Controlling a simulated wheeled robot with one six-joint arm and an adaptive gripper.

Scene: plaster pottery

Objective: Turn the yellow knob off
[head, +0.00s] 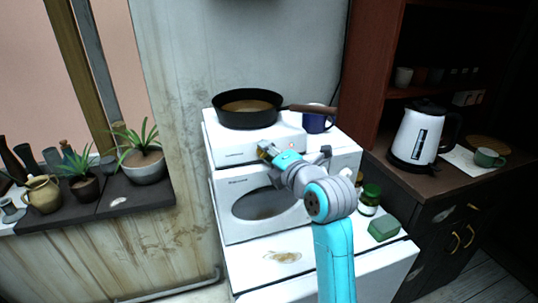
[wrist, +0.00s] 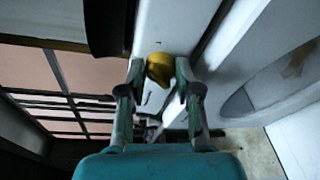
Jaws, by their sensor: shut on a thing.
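The yellow knob (wrist: 160,68) sits on the front of a white appliance and shows between my fingertips in the wrist view. My gripper (wrist: 158,78) is shut on it, one finger on each side. In the head view my gripper (head: 266,152) reaches the front face of the white hot plate (head: 225,148), which stands on top of a white oven (head: 228,188). The knob is mostly hidden by my gripper in the head view. I cannot tell which way the knob is turned. A small reddish light shows on the hot plate's front, right of my gripper.
A black frying pan (head: 248,121) with brown contents sits on the hot plate, its handle pointing right. A green-lidded jar (head: 370,196) and a green block (head: 384,230) are at the right. A kettle (head: 415,135) stands farther right.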

